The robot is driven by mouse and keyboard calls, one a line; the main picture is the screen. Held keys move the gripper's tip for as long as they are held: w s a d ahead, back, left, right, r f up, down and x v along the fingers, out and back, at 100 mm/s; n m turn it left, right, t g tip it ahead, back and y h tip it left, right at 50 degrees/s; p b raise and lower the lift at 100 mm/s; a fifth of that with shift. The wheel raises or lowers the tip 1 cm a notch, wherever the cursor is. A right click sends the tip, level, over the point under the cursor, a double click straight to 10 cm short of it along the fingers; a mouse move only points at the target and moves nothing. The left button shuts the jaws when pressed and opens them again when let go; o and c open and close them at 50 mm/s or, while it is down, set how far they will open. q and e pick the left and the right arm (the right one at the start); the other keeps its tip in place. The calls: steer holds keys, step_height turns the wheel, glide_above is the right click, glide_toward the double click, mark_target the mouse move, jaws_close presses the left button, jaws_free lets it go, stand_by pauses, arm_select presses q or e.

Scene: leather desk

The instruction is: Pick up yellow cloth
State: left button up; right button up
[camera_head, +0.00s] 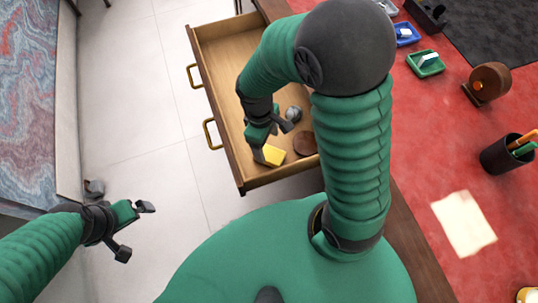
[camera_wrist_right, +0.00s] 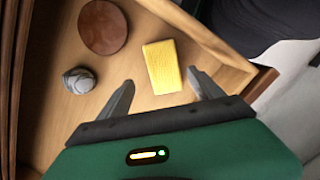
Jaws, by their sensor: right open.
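The yellow cloth (camera_head: 270,155) is a small folded rectangle lying in the open wooden drawer (camera_head: 215,60). In the right wrist view the cloth (camera_wrist_right: 163,67) lies flat on the drawer floor, just beyond the fingertips and roughly between their lines. My right gripper (camera_head: 273,140) is inside the drawer, over the cloth's upper side in the head view.
A round brown disc (camera_wrist_right: 103,27) and a grey ball-like object (camera_wrist_right: 79,80) lie in the drawer near the cloth. The drawer walls stand close by. The red desk top (camera_head: 420,130) holds small trays, a pen cup (camera_head: 505,154) and paper (camera_head: 463,223).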

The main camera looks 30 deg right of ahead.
mark_target(269, 153)
steer(key=f+b, duration=0.1)
steer(key=f, duration=0.1)
steer(key=s+f+b, duration=0.1)
steer(key=f, duration=0.2)
steer(key=shift+a, duration=0.1)
steer(key=shift+s+r, duration=0.1)
steer(key=shift+r, duration=0.05)
steer(key=shift+c, duration=1)
steer(key=c, duration=1.4)
step_height(269, 153, up, 9)
steer(key=p, duration=0.4)
steer(key=shift+r, duration=0.5)
